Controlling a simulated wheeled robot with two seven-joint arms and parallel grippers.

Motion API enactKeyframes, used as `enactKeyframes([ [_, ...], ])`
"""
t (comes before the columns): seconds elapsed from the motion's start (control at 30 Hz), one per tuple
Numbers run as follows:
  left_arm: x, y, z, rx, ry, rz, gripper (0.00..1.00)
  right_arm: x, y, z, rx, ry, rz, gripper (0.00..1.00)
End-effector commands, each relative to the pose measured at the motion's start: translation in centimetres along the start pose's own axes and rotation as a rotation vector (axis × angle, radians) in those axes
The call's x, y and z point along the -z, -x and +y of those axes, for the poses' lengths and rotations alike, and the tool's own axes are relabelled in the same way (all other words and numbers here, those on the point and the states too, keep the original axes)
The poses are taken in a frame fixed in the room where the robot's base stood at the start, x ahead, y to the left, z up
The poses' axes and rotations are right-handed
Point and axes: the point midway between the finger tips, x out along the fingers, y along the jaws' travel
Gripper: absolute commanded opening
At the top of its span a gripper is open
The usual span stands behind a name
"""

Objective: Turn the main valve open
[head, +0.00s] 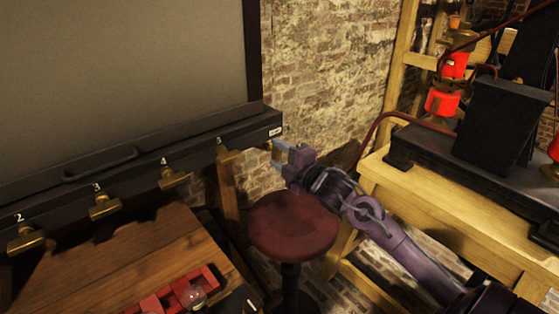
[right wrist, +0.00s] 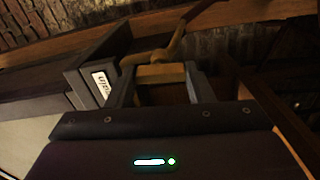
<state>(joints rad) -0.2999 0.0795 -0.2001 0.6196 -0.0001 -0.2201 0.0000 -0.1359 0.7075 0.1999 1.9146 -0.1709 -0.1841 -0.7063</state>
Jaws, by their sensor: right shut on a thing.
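The main valve's brass handle (right wrist: 160,73) sits between the two fingers of my right gripper (right wrist: 160,88) in the right wrist view. The gripper is shut on it. A white label that seems to read "Main" (right wrist: 103,82) is just left of the fingers. In the head view my right gripper (head: 273,150) is at the right end of the black rail (head: 255,127), just below the white label (head: 274,132). There the fingers mostly hide the handle, so its turn angle is hard to tell. My left gripper is not in view.
Brass valves marked 2 (head: 26,240), 3 (head: 104,206) and 4 (head: 173,178) line the rail, with another brass valve (head: 228,153) beside my gripper. A red round stool (head: 293,226) stands below my right arm. A wooden bench (head: 420,185) is at the right.

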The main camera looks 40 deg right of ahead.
Motion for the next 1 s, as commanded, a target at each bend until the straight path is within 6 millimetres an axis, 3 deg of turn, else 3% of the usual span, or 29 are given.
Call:
enactKeyframes([
  [0.3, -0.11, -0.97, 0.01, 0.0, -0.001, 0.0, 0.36, 0.08, 0.02, -0.31, 0.005, 0.104, 0.002, 0.24],
  [0.8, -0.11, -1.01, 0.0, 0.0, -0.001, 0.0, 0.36, 0.09, 0.02, -0.29, 0.006, 0.119, 0.003, 0.24],
  [0.83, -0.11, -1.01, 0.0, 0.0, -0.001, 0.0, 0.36, 0.09, 0.02, -0.29, 0.006, 0.119, 0.003, 0.5],
  [1.0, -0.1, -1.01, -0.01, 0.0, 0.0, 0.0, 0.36, 0.05, 0.01, -0.2, 0.004, 0.118, 0.002, 0.69],
])
